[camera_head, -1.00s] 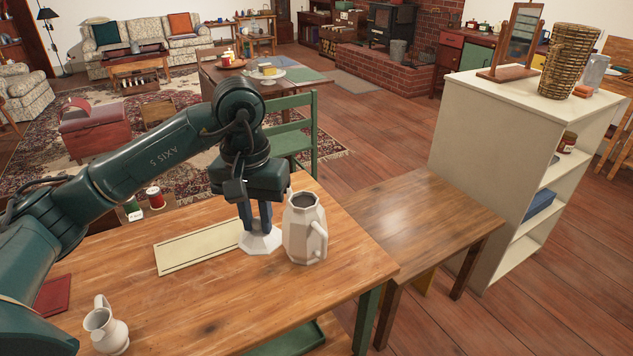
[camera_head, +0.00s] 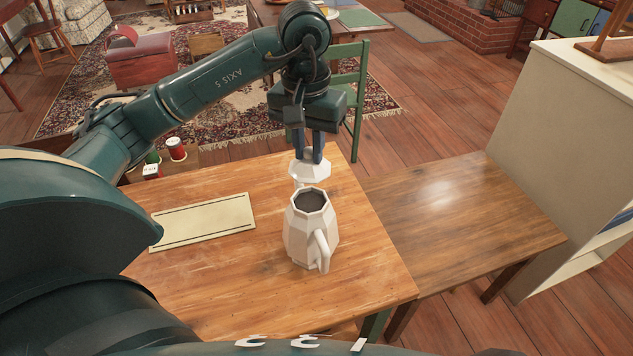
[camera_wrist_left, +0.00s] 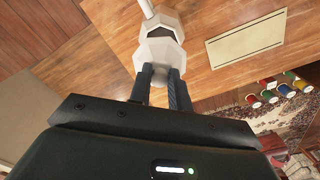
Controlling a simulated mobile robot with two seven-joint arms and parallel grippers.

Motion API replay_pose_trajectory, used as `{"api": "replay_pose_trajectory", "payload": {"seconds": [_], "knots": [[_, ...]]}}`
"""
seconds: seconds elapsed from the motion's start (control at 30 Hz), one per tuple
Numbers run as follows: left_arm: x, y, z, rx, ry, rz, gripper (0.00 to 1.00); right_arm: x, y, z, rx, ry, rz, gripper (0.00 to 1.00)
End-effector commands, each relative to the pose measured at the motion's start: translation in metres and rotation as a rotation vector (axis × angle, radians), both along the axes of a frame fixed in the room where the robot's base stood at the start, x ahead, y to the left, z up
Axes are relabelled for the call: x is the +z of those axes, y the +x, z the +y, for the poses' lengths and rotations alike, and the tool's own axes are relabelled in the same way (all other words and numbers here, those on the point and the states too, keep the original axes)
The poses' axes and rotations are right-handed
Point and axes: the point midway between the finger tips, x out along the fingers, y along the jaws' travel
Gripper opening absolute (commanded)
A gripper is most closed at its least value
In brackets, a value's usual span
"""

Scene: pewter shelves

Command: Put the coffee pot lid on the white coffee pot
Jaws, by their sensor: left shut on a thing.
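The white faceted coffee pot (camera_head: 309,241) stands upright on the wooden table, its dark opening uncovered and its handle toward the front right. My left gripper (camera_head: 308,158) is shut on the white coffee pot lid (camera_head: 310,172). It holds the lid above the table, just behind the pot's rim in the head view. In the left wrist view the lid (camera_wrist_left: 158,54) sits between the fingertips (camera_wrist_left: 160,76) and partly covers the pot (camera_wrist_left: 163,24). The lid is apart from the opening as seen from the head. My right gripper is not in view.
A cream board (camera_head: 203,221) lies flat on the table (camera_head: 210,275) to the left. Spools (camera_head: 176,149) stand beyond the table's back edge. A lower, darker table (camera_head: 460,215) adjoins at the right, bare. A green chair (camera_head: 357,95) stands behind.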

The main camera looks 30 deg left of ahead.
Motion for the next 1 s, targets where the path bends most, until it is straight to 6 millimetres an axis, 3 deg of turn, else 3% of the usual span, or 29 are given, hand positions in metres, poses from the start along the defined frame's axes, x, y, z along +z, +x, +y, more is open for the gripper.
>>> {"api": "replay_pose_trajectory", "payload": {"seconds": [0.13, 0.6, 0.93, 0.97, 1.0], "knots": [[-0.028, -0.001, 0.0, -0.001, 0.001, 0.006, 0.0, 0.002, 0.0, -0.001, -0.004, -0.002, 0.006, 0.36], [-0.079, -0.001, 0.0, -0.002, -0.001, 0.003, 0.0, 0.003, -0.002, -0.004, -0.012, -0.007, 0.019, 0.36], [-0.085, 0.0, 0.0, -0.002, 0.0, -0.001, 0.0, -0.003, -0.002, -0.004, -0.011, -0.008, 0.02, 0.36], [-0.083, 0.0, 0.0, -0.002, 0.0, -0.001, 0.21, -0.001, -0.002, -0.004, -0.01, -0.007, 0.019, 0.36], [-0.083, 0.0, 0.0, -0.002, 0.0, 0.0, 0.24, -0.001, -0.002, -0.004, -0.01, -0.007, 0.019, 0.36]]}}
